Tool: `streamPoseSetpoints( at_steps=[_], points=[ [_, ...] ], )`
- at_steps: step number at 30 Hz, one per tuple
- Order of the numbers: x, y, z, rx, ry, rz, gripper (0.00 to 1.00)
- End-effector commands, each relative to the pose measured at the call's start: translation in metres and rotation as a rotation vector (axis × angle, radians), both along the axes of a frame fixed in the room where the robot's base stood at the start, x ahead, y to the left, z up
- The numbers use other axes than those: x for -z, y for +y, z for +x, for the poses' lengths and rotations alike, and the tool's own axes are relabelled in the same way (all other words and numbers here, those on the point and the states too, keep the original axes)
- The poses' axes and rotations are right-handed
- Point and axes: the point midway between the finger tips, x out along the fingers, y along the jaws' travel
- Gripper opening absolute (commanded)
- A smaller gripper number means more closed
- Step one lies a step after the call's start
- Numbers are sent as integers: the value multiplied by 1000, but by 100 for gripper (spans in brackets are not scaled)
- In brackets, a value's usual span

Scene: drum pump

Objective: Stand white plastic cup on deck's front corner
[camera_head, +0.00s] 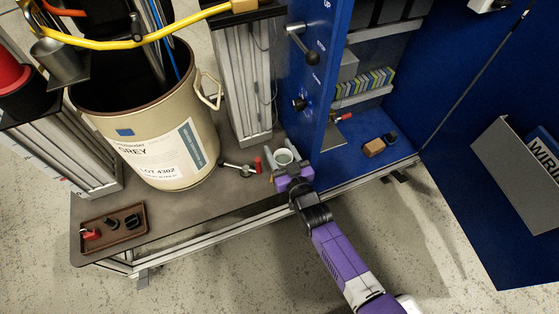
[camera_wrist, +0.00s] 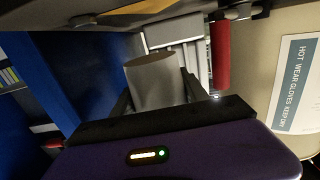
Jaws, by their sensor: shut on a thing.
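The pale cup (camera_head: 284,157) is at the right end of the grey-brown deck (camera_head: 213,208), close to the blue cabinet, with its round opening facing up. My purple gripper (camera_head: 288,172) reaches in from the deck's front edge and is shut on the cup. In the wrist view the cup (camera_wrist: 156,82) is between the dark fingers and looks grey in shadow. I cannot tell whether its base touches the deck.
A beige drum (camera_head: 150,120) stands on the deck. A key-like metal tool (camera_head: 237,169) and a red-handled item (camera_head: 258,164) lie left of the cup. A brown tray (camera_head: 113,228) sits at the deck's left front. The blue cabinet wall (camera_head: 318,90) rises right of the cup.

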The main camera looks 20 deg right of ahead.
Motion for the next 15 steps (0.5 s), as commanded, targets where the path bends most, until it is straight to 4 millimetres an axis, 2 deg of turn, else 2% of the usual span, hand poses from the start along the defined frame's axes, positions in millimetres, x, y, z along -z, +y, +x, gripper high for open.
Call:
streamPoseSetpoints(
  at_steps=[5,9,15],
  points=[
    [15,0,0,0,0,0,7],
    [36,0,0,0,1,0,7],
    [39,0,0,0,-1,0,7]
  ],
)
